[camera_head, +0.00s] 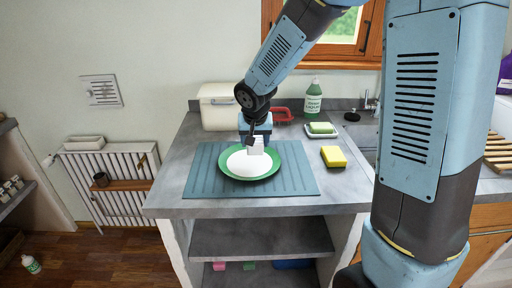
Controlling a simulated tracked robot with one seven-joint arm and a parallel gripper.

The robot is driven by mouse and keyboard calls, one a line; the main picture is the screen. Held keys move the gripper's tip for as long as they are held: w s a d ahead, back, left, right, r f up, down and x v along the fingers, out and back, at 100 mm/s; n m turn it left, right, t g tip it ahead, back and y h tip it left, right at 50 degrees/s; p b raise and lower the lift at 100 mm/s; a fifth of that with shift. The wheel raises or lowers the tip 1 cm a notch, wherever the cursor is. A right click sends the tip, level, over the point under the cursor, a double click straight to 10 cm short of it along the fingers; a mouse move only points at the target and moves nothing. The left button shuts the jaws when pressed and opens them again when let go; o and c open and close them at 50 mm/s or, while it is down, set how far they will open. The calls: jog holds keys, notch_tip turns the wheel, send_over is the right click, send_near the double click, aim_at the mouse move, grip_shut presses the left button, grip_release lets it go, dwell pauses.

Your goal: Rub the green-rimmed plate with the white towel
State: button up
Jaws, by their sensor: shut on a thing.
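The green-rimmed plate (274,163) lies on a blue-grey ribbed mat on the counter, its rim showing on both sides and in front. The white towel (249,165) lies over the middle of the plate, or it blends with a pale plate centre; I cannot tell where one ends. My gripper (256,149) points down over the plate and is shut on the white towel. Its fingertips are small and partly hidden against the white.
The mat (301,182) has bare room to the right. A yellow sponge (333,157), a soap dish (320,130) and a green bottle (312,98) stand right. A cream box (217,107) and a red item (282,114) are behind. My own arm hides the right side.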

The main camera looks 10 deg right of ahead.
jog(key=shift+r, duration=1.3)
